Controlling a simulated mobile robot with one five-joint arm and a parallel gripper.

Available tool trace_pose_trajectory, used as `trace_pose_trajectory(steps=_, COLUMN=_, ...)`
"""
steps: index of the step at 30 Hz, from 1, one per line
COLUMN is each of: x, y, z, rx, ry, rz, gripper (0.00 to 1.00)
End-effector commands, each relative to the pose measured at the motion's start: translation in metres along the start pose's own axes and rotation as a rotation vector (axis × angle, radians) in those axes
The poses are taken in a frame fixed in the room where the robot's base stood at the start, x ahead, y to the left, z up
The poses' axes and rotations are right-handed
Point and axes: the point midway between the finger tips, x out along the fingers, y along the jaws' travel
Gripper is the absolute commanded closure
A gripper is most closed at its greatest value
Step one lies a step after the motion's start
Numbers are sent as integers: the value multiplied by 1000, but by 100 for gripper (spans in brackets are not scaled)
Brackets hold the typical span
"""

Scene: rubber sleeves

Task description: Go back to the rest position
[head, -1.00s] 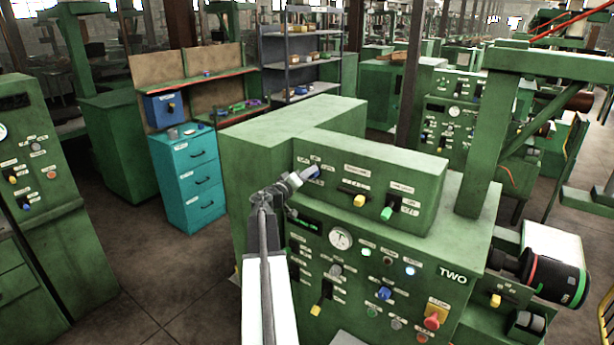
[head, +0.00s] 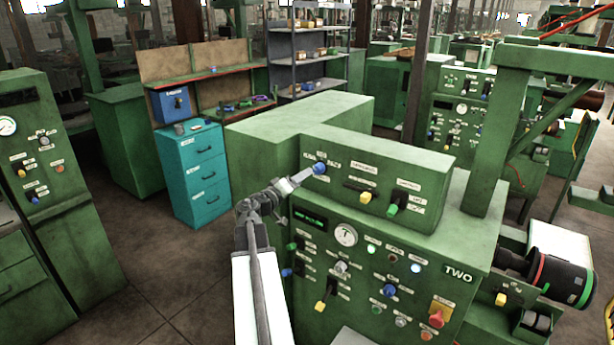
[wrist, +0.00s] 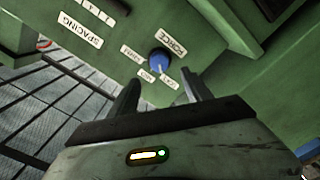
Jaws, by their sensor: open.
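My gripper (head: 305,176) is at the end of my arm, in front of the upper box of the green machine marked TWO (head: 400,245). A blue knob (head: 320,168) sits on the left end of that box's face, close to my fingertips. In the wrist view my gripper (wrist: 160,88) is open, with its two fingers apart. The blue knob (wrist: 161,60) shows beyond and between the fingertips, with small labels around it. Nothing is held between the fingers. I cannot tell whether a fingertip touches the knob.
A yellow switch (head: 366,197) and a green switch (head: 392,209) are on the same box. A teal drawer cabinet (head: 197,172) and another green machine (head: 40,180) stand to the left. Grey floor (head: 150,265) is free between them.

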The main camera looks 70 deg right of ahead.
Motion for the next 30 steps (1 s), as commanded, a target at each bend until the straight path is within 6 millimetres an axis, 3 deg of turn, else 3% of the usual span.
trace_pose_trajectory(steps=13, x=-1, y=-2, z=-2, rx=0, ry=3, rz=-2, gripper=43)
trace_pose_trajectory(steps=17, x=-30, y=-30, z=-28, rx=0, ry=50, rz=-41, gripper=43)
trace_pose_trajectory(steps=20, x=-84, y=-71, z=-68, rx=0, ry=129, rz=-105, gripper=43)
trace_pose_trajectory(steps=24, x=-184, y=-132, z=-113, rx=30, ry=221, rz=-243, gripper=43)
trace_pose_trajectory(steps=27, x=-262, y=-174, z=-124, rx=67, ry=231, rz=-372, gripper=43)
trace_pose_trajectory(steps=30, x=-342, y=-213, z=-119, rx=78, ry=205, rz=-513, gripper=43)
